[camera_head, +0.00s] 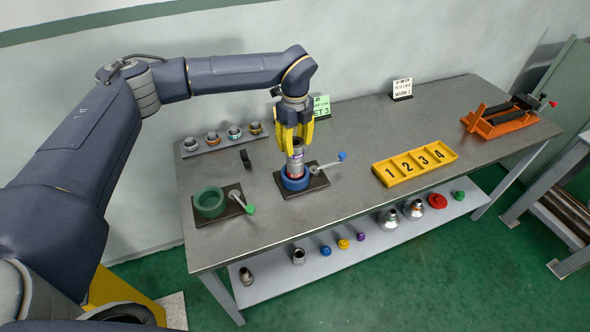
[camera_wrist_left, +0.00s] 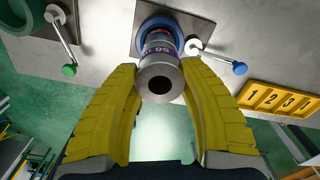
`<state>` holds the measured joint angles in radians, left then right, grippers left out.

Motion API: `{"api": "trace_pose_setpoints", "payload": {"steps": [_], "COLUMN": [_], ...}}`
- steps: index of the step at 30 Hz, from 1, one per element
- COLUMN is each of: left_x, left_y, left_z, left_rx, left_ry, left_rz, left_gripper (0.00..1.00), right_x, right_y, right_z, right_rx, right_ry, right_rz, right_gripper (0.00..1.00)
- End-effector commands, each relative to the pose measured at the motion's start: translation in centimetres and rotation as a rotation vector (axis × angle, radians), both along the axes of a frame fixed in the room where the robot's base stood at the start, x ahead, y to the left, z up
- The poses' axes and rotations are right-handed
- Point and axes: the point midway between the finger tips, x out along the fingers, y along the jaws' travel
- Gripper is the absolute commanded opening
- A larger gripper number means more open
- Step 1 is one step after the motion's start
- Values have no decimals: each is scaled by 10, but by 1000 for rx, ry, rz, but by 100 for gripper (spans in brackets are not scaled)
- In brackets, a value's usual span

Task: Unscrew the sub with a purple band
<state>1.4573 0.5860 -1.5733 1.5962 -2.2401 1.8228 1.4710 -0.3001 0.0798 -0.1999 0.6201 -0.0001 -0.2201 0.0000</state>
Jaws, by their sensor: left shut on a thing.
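The sub with a purple band (camera_head: 296,166) stands upright in the blue ring vise (camera_head: 294,184) on the bench. It is a grey metal cylinder with a reddish band lower down. In the left wrist view the sub (camera_wrist_left: 158,70) shows its open bore end between my fingers, with the blue vise (camera_wrist_left: 160,22) beyond it. My left gripper (camera_head: 296,146) comes down from above, its yellow fingers shut on the sub's upper part. In the left wrist view, the gripper (camera_wrist_left: 160,88) has one finger on each side of the sub. My right gripper is not in view.
The blue vise's handle (camera_head: 342,156) sticks out to the right. A green vise (camera_head: 210,203) stands left. A rack of several subs (camera_head: 212,143) is behind left. A yellow numbered tray (camera_head: 415,166) and an orange stand (camera_head: 500,122) are right. A lower shelf (camera_head: 375,240) holds loose parts.

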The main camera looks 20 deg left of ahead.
Motion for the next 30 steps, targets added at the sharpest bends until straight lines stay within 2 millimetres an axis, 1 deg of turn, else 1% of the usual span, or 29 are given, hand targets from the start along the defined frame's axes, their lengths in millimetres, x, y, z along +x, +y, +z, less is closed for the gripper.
{"api": "trace_pose_setpoints", "payload": {"steps": [3,21,27,30], "left_x": [0,0,0,0], "left_y": [0,0,0,0], "left_z": [-1,0,0,0], "left_rx": [0,1,0,0], "left_ry": [1,2,1,1], "left_rz": [138,842,1023,1066], "left_gripper": [6,6,6,6], "right_x": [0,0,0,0], "right_y": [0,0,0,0], "right_z": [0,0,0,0], "right_rx": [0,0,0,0], "right_ry": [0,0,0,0], "right_rz": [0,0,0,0], "right_gripper": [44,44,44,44]}}
